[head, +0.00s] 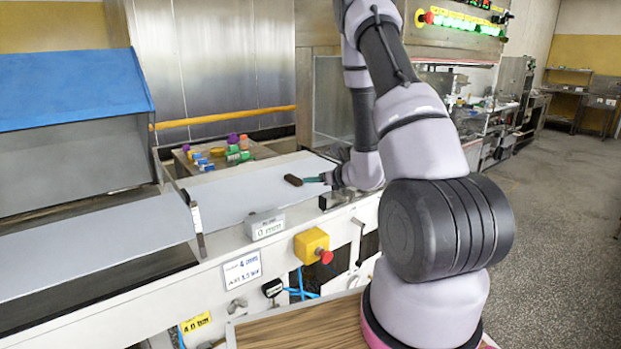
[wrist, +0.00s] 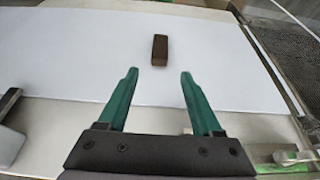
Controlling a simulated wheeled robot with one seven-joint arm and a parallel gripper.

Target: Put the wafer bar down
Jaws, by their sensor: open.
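The wafer bar (wrist: 160,50) is a small dark brown block. In the wrist view it lies on the pale belt (wrist: 90,60), just beyond the fingertips and between their lines. My gripper (wrist: 159,76) has green fingers, spread apart with nothing between them. In the head view the wafer bar (head: 293,180) lies on the belt (head: 245,190), just left of my gripper (head: 318,179). A small gap seems to separate the fingertips from the bar in the wrist view.
A blue-topped hood (head: 75,85) rises at the left. A yellow box with a red button (head: 313,246) sits on the machine's front. A mesh section (wrist: 300,45) borders the belt at right. The belt around the bar is clear.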

